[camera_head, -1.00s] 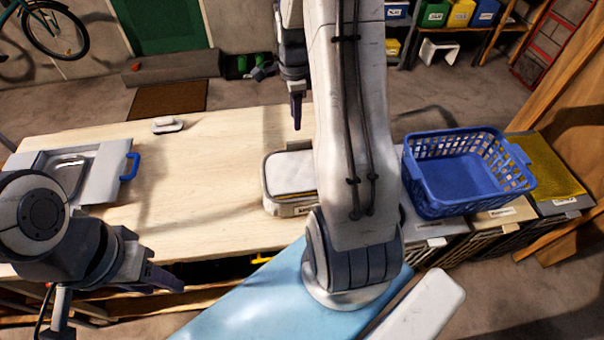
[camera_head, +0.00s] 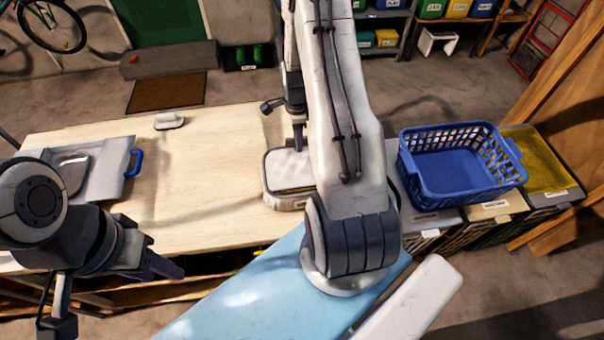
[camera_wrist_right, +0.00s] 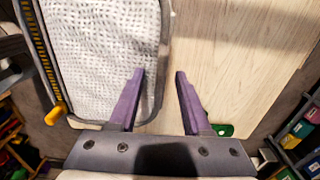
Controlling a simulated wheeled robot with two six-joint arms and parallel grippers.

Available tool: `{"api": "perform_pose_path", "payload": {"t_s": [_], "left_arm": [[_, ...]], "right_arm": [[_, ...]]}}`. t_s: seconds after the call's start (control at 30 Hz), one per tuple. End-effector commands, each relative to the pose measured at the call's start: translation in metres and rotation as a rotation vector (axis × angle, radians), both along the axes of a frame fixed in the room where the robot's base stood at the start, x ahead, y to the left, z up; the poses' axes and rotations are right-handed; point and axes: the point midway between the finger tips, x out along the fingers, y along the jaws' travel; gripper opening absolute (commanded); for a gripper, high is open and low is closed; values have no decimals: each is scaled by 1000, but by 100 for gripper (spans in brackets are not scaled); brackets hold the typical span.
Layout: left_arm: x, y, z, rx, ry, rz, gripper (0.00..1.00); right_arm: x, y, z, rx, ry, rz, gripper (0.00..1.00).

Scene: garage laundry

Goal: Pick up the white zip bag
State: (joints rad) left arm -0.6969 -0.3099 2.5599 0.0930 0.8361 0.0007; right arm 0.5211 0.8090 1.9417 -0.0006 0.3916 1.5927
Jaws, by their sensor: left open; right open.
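The white zip bag (camera_head: 285,172) lies on the wooden table near its right end, partly hidden behind my right arm. In the right wrist view, its white textured top (camera_wrist_right: 100,50) fills the upper left, with a dark rim and a yellow zip with an orange-yellow pull. My right gripper (camera_head: 299,138) is at the bag's far edge. In the right wrist view my right gripper's purple fingers (camera_wrist_right: 160,78) are apart and empty, one over the bag's edge, the other over bare table; contact cannot be told. My left gripper (camera_head: 165,264) is open and empty at the table's front left.
A blue basket (camera_head: 452,190) stands on the bins right of the table. A tray with a blue handle (camera_head: 136,163) and a small white object (camera_head: 169,121) are on the table's left part. The table's middle (camera_head: 210,180) is clear.

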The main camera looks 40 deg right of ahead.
Motion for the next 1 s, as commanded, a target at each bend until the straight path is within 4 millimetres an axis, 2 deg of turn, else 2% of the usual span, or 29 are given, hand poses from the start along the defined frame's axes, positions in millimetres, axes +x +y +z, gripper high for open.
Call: {"api": "perform_pose_path", "payload": {"t_s": [0.13, 0.17, 0.2, 0.27, 0.3, 1.0], "left_arm": [[0, 0, -1, 0, 0, 0, 45], [0, 0, -1, 0, 0, 0, 45], [0, 0, -1, 0, 0, 0, 45], [0, 0, -1, 0, 0, 0, 45], [0, 0, -1, 0, 0, 0, 45], [0, 0, 0, 0, 0, 0, 45]], "right_arm": [[0, 0, 0, -1, -1, 0, 49], [0, 0, 0, -1, -1, 0, 45], [0, 0, 0, -1, -1, 0, 30], [0, 0, 0, -1, -1, 0, 7], [0, 0, 0, -1, -1, 0, 0], [0, 0, 0, -1, -1, 0, 0]]}}
